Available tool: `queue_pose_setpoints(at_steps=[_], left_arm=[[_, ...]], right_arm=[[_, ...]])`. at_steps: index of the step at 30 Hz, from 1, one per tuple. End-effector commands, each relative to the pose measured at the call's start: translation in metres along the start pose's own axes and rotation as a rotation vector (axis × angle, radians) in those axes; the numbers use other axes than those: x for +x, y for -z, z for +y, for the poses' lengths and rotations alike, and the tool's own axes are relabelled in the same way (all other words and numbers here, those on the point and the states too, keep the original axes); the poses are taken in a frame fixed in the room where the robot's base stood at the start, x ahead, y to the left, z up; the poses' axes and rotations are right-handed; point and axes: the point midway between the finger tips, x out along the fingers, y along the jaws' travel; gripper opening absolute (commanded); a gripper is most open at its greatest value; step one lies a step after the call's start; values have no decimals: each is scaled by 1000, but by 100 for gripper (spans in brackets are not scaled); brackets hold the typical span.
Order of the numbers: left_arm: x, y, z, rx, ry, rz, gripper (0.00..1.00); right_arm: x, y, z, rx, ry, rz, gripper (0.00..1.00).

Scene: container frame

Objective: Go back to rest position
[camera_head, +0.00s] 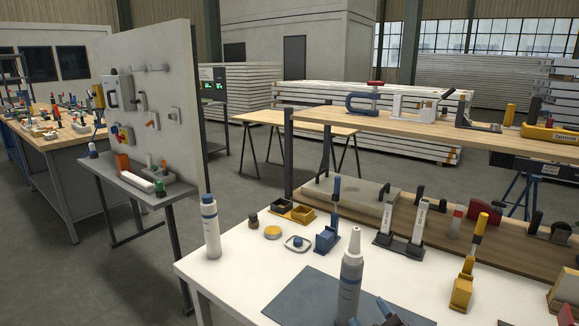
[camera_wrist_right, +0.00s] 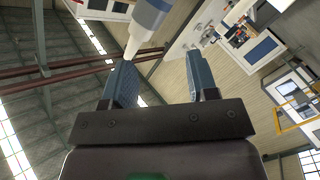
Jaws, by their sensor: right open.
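My right gripper (camera_head: 374,314) shows only as dark blue fingertips at the bottom edge of the head view, just right of a grey-white bottle with a pointed nozzle (camera_head: 349,275). In the right wrist view the two blue fingers of the gripper (camera_wrist_right: 160,62) are apart, with nothing between them. The nozzle bottle (camera_wrist_right: 148,22) shows beyond the fingertips at the top of that view. The bottle looks upright in front of the dark mat (camera_head: 300,296); its base is cut off or hidden. My left gripper is not in view.
The white table (camera_head: 215,268) holds a blue-capped bottle (camera_head: 210,228), a yellow-topped tin (camera_head: 272,232), a blue holder (camera_head: 326,238) and a yellow holder (camera_head: 461,290). Wooden shelves (camera_head: 420,120) with clamps stand behind. A grey panel (camera_head: 165,90) rises at left. The mat's left part is bare.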

Motion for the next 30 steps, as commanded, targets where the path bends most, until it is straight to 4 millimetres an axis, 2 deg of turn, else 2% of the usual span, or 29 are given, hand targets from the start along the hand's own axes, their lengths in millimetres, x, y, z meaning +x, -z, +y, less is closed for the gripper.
queue_pose_setpoints(at_steps=[1,5,6,9,12,19,30], left_arm=[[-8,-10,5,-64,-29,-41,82],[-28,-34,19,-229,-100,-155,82],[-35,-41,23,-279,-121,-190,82],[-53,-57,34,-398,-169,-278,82],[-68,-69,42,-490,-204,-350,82],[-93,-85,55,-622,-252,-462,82],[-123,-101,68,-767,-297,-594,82]], right_arm=[[-15,-26,-3,58,20,-102,53],[-58,-85,-12,206,77,-366,53],[-74,-101,-16,250,95,-447,53],[-117,-136,-25,351,139,-640,53],[-154,-158,-33,430,175,-791,53],[-216,-182,-44,537,232,-1018,53],[-290,-196,-55,651,296,-1270,53]])
